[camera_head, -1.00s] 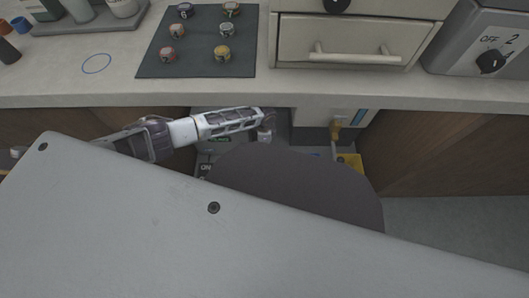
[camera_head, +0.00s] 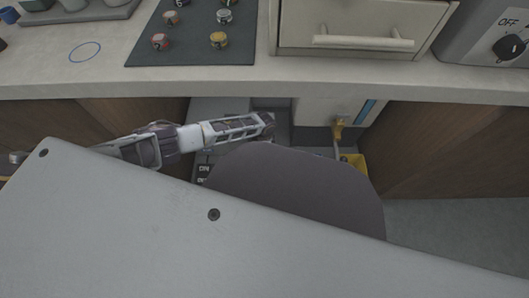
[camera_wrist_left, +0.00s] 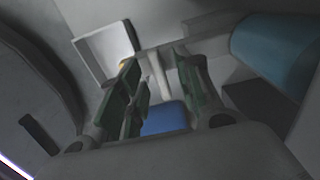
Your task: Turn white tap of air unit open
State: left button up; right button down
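My left arm reaches from the left into the open space under the counter in the head view. Its gripper (camera_head: 266,126) is near the middle of that space, and its tips are hard to make out there. In the left wrist view the two green-padded fingers (camera_wrist_left: 158,88) stand apart, with nothing clearly held between them. A pale upright bar (camera_wrist_left: 190,75) shows beyond the fingers, and a blue patch (camera_wrist_left: 165,117) lies lower between them. I cannot identify the white tap for certain in either view. My right gripper is not in view.
A blue cylinder (camera_wrist_left: 275,50) and a white open-topped box (camera_wrist_left: 104,49) show in the wrist view. The counter edge (camera_head: 140,88) is above; wooden cabinets (camera_head: 450,150) flank the space.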

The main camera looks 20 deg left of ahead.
pick_arm(q)
jog(key=shift+f, duration=0.2)
grip_shut()
